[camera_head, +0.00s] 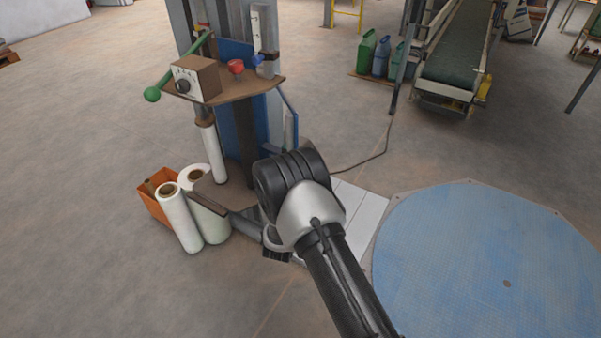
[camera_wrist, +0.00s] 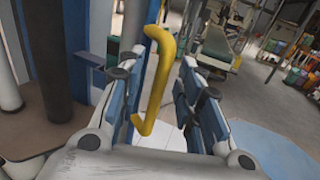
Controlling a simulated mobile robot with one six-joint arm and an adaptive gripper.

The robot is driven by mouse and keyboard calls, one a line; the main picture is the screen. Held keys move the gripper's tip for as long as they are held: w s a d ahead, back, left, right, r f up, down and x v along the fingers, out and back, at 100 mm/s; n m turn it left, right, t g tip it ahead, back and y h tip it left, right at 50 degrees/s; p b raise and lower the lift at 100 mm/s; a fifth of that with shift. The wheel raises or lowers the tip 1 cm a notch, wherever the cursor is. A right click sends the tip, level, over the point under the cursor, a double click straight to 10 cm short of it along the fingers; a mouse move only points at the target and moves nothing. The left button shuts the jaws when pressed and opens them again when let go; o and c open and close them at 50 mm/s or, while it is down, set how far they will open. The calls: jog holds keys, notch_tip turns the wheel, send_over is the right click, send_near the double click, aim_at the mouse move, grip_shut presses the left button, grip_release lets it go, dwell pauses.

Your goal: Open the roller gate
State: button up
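A yellow bar handle (camera_wrist: 158,80) shows in the wrist view, bent at both ends and slightly tilted. It appears between the two fingers of my gripper (camera_wrist: 155,95), with a visible gap on each side. My gripper is open and holds nothing. I cannot tell how deep the handle sits between the fingers. In the head view my own arm hides the handle and most of the gripper. I cannot clearly make out the roller gate itself or whether it is open.
A machine column with a control shelf (camera_head: 225,92) and a green-tipped lever (camera_head: 152,94) stands behind my arm. White film rolls (camera_head: 180,220) and an orange bin (camera_head: 153,205) are at left. A blue round platform (camera_head: 490,265) lies at right; a conveyor (camera_head: 455,50) stands farther back.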

jog(key=v, duration=1)
